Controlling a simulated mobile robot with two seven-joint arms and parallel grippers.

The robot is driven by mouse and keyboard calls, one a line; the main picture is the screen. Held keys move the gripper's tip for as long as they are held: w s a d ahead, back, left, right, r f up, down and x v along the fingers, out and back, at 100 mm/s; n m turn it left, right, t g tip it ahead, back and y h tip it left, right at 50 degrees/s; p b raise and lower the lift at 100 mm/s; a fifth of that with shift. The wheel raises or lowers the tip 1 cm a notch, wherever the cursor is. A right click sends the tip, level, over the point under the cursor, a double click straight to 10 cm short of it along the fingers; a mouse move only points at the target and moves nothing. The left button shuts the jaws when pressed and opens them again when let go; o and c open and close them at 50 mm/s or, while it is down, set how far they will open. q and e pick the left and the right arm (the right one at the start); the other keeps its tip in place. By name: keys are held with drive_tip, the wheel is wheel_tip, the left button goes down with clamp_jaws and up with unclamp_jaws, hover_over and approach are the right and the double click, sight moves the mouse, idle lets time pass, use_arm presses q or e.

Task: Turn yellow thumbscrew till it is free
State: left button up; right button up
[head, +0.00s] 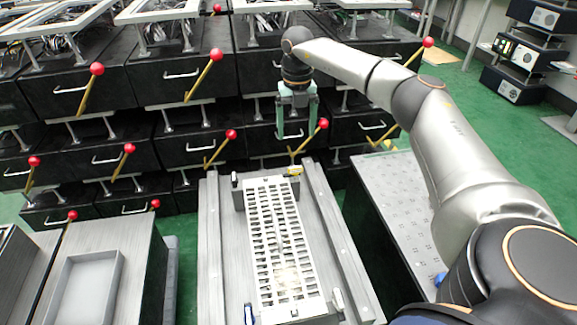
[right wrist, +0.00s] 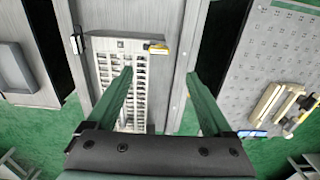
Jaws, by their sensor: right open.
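The yellow thumbscrew (head: 294,170) is at the far right corner of a white slotted frame (head: 251,222) on a grey bench. In the right wrist view the yellow thumbscrew (right wrist: 158,49) lies beyond my fingertips, roughly between them in the picture. My right gripper (head: 296,134) points down above the bench's far end, apart from the thumbscrew. Its two green fingers are spread with nothing between them; they also show in the right wrist view (right wrist: 160,76). My left gripper is in neither view.
Black drawer units with red-knobbed yellow levers (head: 205,75) stand behind the bench. A grey tray (head: 83,292) sits on the left bench, and a perforated plate (head: 398,205) lies on the right one.

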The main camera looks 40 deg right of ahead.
sight(296, 167)
wheel_tip(296, 167, down, 12)
drive_tip(key=b, duration=0.4)
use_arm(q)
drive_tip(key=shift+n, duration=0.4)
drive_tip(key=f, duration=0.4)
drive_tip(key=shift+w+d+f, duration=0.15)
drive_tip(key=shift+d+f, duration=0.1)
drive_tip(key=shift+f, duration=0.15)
use_arm(e)
drive_tip(key=shift+a+r, duration=0.1)
clamp_jaws()
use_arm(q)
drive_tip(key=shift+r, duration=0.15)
